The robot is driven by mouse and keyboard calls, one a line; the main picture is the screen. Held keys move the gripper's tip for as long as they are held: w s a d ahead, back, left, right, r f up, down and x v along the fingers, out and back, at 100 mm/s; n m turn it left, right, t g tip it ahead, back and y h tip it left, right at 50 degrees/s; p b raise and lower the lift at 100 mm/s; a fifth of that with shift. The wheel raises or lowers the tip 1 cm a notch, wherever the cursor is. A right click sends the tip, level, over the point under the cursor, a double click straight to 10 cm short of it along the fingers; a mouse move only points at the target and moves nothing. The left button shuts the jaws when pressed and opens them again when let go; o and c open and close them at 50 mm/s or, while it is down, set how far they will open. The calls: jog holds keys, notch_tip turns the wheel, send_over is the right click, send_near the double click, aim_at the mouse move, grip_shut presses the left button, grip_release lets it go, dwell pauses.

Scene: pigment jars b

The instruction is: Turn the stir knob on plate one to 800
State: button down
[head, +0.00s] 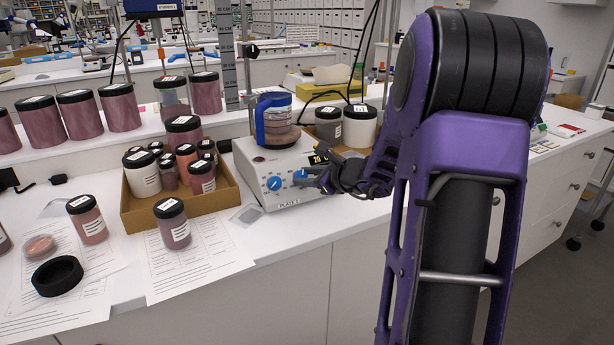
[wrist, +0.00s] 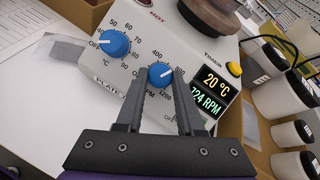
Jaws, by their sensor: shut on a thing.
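The white hotplate labelled plate 1 (head: 262,160) stands on the bench, with two blue knobs on its sloped front. The stir knob (wrist: 160,75) is the right one, with scale marks 400, 800 and 1200 around it. Its white pointer line points up and right, near 800. The lower display (wrist: 206,100) reads 724 RPM, its first digit partly covered by a finger. My gripper (wrist: 160,80) has its two fingers on either side of the stir knob and is shut on it. In the head view my gripper (head: 314,179) reaches the plate's front from the right.
The heat knob (wrist: 115,43) sits close left of the stir knob. The upper display (wrist: 215,79) reads 20 °C. A beaker (head: 276,120) stands on the plate. A cardboard tray of jars (head: 142,218) is to the left, and more jars (head: 361,126) stand to the right.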

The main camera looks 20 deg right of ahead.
jog(key=shift+a+m+h, duration=0.15)
jog(key=shift+m+h, duration=0.45)
jog(key=shift+m, duration=1)
jog(key=shift+m+t, duration=0.3)
jog(key=c, duration=0.5)
grip_release()
jog(key=p+v, duration=0.5)
jog(key=v, duration=1.2)
jog(key=shift+s+a+r, duration=0.1)
jog(key=shift+s+r, duration=0.05)
jog(key=shift+s, duration=0.05)
jog(key=shift+w, duration=0.1)
